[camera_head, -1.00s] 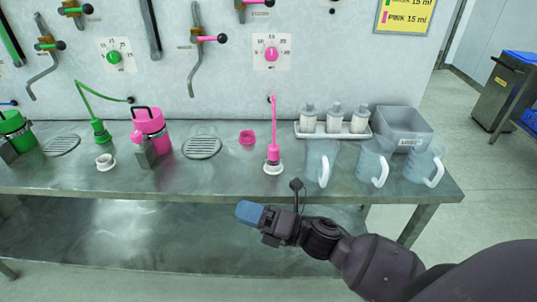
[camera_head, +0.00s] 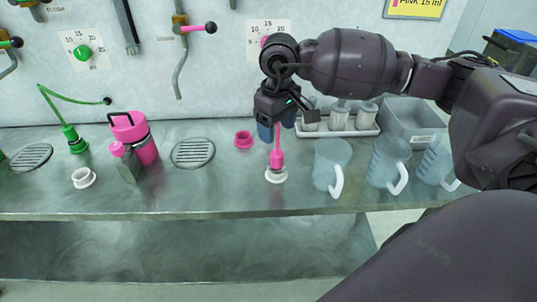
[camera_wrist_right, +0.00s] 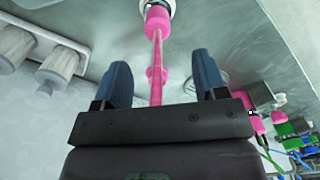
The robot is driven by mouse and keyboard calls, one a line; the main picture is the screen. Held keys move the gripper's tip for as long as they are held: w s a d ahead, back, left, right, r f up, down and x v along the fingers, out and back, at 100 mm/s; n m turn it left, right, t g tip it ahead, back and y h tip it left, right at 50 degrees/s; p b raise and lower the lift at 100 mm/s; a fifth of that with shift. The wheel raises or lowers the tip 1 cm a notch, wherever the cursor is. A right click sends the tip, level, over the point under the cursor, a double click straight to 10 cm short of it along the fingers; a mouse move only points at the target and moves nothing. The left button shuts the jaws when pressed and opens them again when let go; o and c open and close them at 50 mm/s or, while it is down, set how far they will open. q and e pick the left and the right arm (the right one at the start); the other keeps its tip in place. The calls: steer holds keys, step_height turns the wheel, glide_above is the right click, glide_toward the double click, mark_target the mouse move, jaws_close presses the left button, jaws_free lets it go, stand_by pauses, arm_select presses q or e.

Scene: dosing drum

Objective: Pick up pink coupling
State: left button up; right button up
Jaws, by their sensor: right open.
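The pink coupling (camera_head: 277,161) stands upright in a white ring-shaped holder (camera_head: 276,176) near the front of the steel bench. Its thin pink hose (camera_head: 277,134) rises from it. My right gripper (camera_head: 277,127) is above the coupling, pointing down, with its blue fingers around the hose. In the right wrist view the open fingers (camera_wrist_right: 161,65) stand apart on either side of the hose. The coupling (camera_wrist_right: 158,22) shows beyond the fingertips there, apart from them. My left gripper is in no view.
A pink socket (camera_head: 243,139) sits behind and left of the coupling. Clear jugs with white handles (camera_head: 331,165) stand close to its right. A tray of white bottles (camera_head: 340,121) and a grey bin (camera_head: 413,120) are behind. A pink canister (camera_head: 140,140) stands left.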

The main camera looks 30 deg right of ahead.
mark_target(277, 152)
steer(key=shift+d+f, duration=0.15)
steer(key=shift+f, duration=0.2)
step_height(277, 152, down, 4)
steer(key=shift+s+r, duration=0.15)
steer(key=shift+r, duration=0.1)
steer(key=shift+f, duration=3.15)
steer(key=c, duration=1.1)
steer(key=shift+o, duration=0.2)
step_height(277, 152, up, 20)
